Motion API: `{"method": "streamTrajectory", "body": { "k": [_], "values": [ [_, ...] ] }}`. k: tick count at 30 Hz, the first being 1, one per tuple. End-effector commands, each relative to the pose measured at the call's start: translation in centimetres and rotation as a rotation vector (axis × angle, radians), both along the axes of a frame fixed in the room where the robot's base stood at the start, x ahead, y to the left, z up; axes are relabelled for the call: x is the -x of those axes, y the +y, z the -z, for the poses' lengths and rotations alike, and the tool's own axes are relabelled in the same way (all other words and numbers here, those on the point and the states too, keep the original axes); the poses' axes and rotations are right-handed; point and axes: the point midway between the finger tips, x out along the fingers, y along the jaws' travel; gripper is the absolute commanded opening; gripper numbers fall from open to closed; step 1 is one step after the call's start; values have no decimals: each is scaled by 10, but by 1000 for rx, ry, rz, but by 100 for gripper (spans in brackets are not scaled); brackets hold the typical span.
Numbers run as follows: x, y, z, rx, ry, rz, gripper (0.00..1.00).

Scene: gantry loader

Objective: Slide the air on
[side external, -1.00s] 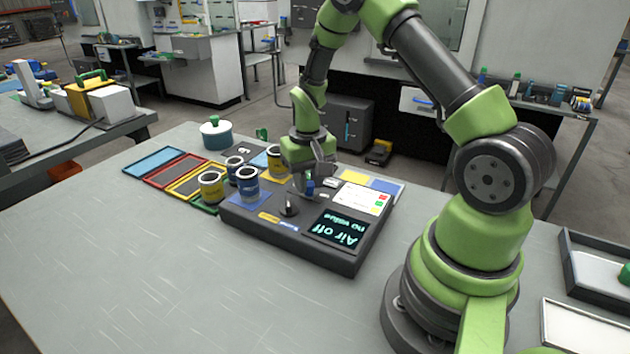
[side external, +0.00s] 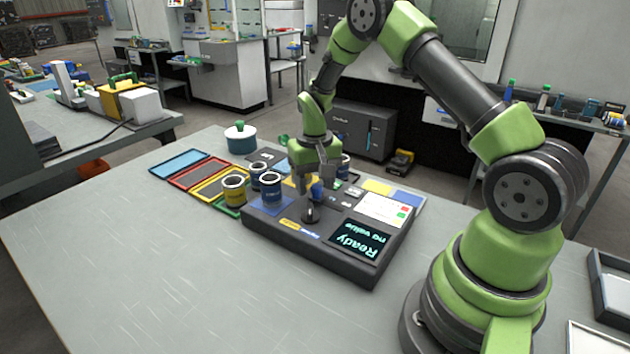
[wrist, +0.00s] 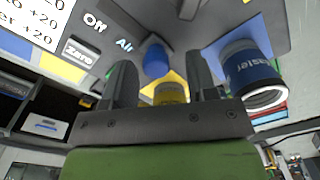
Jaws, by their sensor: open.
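The dark control panel (side external: 335,262) lies on the table, and its display (side external: 360,241) reads "Ready" and "no value". A blue slider knob (side external: 316,190) stands up from the panel; it also shows in the wrist view (wrist: 156,58), near the printed words "Air" and "Off". My gripper (side external: 318,180) is low over the panel. In the wrist view my gripper (wrist: 160,80) is open, with one dark finger on each side of the blue knob. I cannot tell whether a finger touches it.
A dark upright knob (side external: 310,213) stands close in front of my gripper. Blue-banded cups (side external: 270,186) and a yellow-banded cup (side external: 234,190) stand at the panel's left. Coloured trays (side external: 196,173) and a lidded teal pot (side external: 240,138) lie beyond. The table's front left is clear.

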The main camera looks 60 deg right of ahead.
Motion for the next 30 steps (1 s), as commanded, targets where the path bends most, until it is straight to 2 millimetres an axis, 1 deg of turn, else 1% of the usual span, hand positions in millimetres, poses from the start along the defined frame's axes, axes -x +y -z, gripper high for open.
{"method": "streamTrajectory", "body": {
  "k": [2, 5, 8, 12, 15, 18, 23, 30],
  "values": [
    [0, 0, -2, 0, 0, 0, 53],
    [0, 0, -11, 1, -2, 1, 53],
    [0, 0, -28, 1, -4, 2, 53],
    [-1, 0, -58, 2, -7, 1, 53],
    [0, 0, -76, 2, -5, 0, 53],
    [-1, 0, -89, 1, -4, 1, 53],
    [0, 0, -99, 1, -2, -1, 53],
    [0, 0, -99, 0, 0, -1, 53]
  ]
}}
